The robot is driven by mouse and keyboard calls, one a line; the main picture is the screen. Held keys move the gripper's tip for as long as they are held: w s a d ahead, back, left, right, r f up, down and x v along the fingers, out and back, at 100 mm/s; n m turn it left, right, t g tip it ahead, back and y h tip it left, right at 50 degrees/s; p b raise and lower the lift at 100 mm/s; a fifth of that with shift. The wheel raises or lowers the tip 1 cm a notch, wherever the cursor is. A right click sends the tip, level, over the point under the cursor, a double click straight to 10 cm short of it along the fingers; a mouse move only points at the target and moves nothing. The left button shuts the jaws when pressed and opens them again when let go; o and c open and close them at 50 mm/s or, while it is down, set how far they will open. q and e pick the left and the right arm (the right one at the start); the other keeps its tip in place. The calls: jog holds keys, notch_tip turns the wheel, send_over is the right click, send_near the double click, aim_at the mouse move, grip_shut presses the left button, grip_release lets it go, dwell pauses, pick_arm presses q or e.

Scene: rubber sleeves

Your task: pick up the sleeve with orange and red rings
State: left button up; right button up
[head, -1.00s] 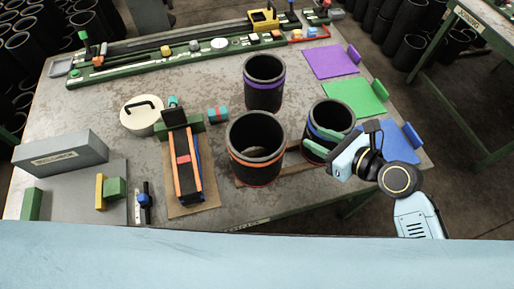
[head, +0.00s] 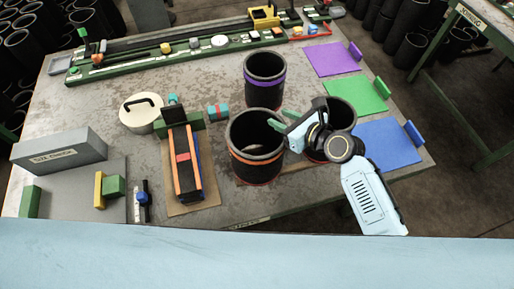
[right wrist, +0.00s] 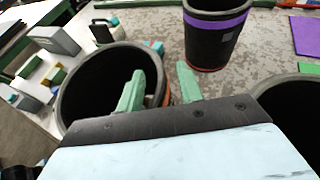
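The black sleeve with orange and red rings (head: 252,168) stands upright near the table's front edge, its open mouth facing up. In the right wrist view this sleeve (right wrist: 92,85) is at the left, with part of its orange ring showing. My right gripper (head: 283,119) is open and empty at the sleeve's right rim. In the right wrist view its green fingers (right wrist: 160,85) are apart, the left one in front of the sleeve's mouth and the right one beyond its rim. I cannot tell how far below the rim they reach. My left gripper is out of view.
A purple-ringed sleeve (head: 264,88) stands behind. Another sleeve (head: 343,115) stands to the right, partly hidden by my right gripper. Purple (head: 331,60), green (head: 354,97) and blue (head: 387,143) mats lie along the right. A slanted orange-and-blue device (head: 184,165) stands to the left.

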grip_shut()
jog(key=shift+s+d+f, duration=0.1)
jog(key=shift+f, duration=0.1)
dwell(1.1)
jog(key=shift+r, duration=0.15)
